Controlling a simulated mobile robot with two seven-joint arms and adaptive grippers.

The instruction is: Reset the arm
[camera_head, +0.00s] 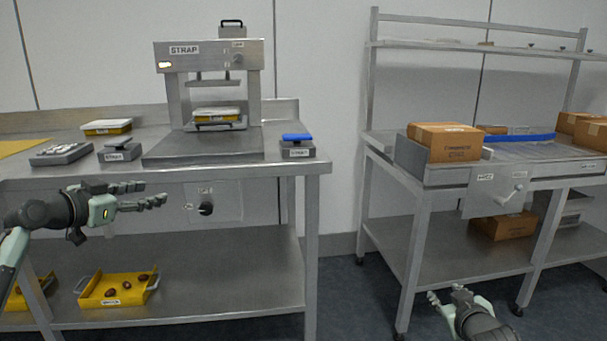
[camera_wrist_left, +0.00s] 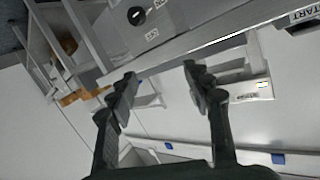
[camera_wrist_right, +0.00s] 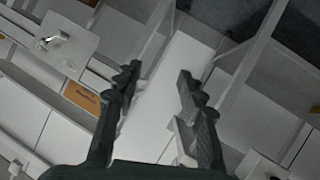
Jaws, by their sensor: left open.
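My left gripper (camera_head: 153,202) is in front of the left steel bench, just below its top edge, pointing right. It is open and empty, and the left wrist view shows its two fingers (camera_wrist_left: 160,85) apart with nothing between them. My right gripper (camera_head: 457,294) is low in the head view, in front of the right bench's lower frame. In the right wrist view its fingers (camera_wrist_right: 160,85) are spread apart and empty.
The left bench (camera_head: 312,168) bears the strap press (camera_head: 208,56) and a blue-topped start switch (camera_head: 298,153). A yellow tray (camera_head: 84,293) holds several dates on its lower shelf. The right bench (camera_head: 410,220) holds cardboard boxes (camera_head: 455,153). Floor between the benches (camera_head: 340,290) is clear.

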